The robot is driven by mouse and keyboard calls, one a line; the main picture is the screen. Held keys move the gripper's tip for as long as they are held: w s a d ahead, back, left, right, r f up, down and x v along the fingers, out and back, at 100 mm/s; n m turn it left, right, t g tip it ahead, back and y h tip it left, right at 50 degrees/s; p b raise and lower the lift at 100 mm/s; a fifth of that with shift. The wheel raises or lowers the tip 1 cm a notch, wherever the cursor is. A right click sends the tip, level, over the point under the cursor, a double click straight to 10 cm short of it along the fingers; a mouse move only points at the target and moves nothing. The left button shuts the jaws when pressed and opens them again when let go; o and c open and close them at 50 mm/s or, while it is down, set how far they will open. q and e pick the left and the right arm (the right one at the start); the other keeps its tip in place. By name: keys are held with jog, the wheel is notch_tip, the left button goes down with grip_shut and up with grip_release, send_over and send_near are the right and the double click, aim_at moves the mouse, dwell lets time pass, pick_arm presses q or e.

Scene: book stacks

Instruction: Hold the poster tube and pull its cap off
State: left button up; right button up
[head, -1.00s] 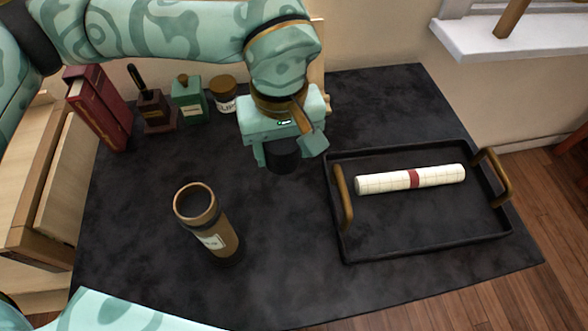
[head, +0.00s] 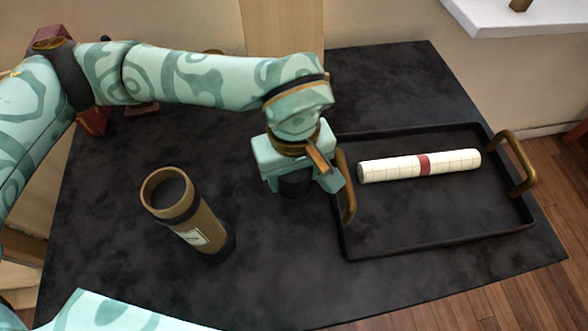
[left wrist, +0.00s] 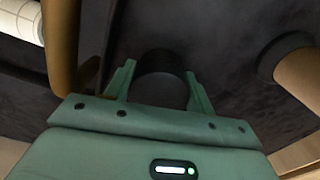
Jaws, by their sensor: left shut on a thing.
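The poster tube (head: 191,222) is a tan cylinder with a white label and dark bands. It stands on the dark table, left of centre in the head view, with its open top end showing. Its round black cap (head: 294,184) is apart from it, to the right. My left gripper (head: 303,184) is shut on the cap beside the tray's left handle. The left wrist view shows the cap (left wrist: 161,76) between the fingers and part of the tube (left wrist: 298,68) at right. No gripper holds the tube. My right gripper is out of view.
A black tray (head: 440,245) with brass handles lies at right and holds a rolled white paper (head: 385,168) with a red band. Dark red books (head: 93,121) stand at the back left, partly behind my arm. The table (head: 285,270) is clear in front of the cap.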

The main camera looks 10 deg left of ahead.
pick_arm(q)
jog(key=shift+f, duration=0.2)
jog(key=o, duration=1.1)
notch_tip(320, 180, up, 12)
jog(key=p, duration=0.5)
jog(key=shift+r, duration=0.2)
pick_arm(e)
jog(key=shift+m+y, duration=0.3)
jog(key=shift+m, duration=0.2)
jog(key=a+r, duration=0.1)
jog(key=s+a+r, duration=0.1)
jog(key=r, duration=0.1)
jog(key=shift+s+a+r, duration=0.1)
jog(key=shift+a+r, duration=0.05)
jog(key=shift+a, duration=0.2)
